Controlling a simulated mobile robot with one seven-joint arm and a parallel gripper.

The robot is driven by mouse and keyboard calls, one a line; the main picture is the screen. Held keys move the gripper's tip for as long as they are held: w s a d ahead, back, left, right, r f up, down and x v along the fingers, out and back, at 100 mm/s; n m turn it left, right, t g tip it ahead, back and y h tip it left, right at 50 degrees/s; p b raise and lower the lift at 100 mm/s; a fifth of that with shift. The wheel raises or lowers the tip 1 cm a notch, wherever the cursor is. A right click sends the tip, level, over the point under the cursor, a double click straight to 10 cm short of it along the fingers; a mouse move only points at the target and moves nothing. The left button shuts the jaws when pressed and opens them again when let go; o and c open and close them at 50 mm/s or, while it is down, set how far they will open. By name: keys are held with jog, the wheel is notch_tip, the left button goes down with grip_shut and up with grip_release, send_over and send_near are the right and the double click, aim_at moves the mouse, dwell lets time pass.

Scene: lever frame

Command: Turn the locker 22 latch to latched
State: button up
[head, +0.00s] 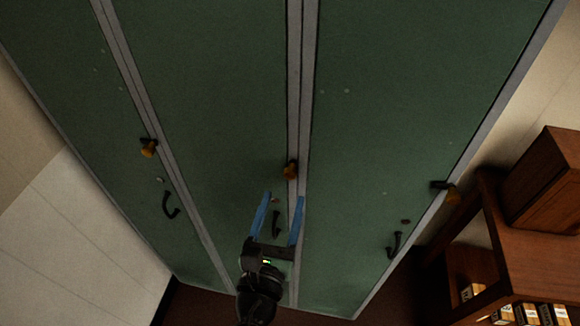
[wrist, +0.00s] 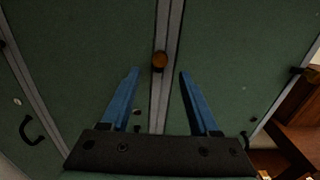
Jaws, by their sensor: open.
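Three green locker doors each have a latch with an amber knob. The middle latch (head: 290,170) sits at the grey strip between the middle and right doors. It also shows in the wrist view (wrist: 160,61), with its knob end-on. The left latch (head: 148,148) and the right latch (head: 452,195) sit on the other strips. No locker number is readable, so I cannot tell which is 22. My gripper (head: 284,197) is open and empty, its blue fingers just below the middle latch. In the wrist view, the fingertips (wrist: 159,72) stand either side of that knob, apart from it.
Black hook handles sit below the latches, on the left door (head: 171,206), the middle door (head: 276,224) and the right door (head: 394,245). A wooden shelf (head: 540,250) with several small boxes stands at the right. The door faces above are clear.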

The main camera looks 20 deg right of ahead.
aim_at(290, 177)
jog(key=p+x, duration=0.1)
jog(key=x, duration=0.7)
grip_shut()
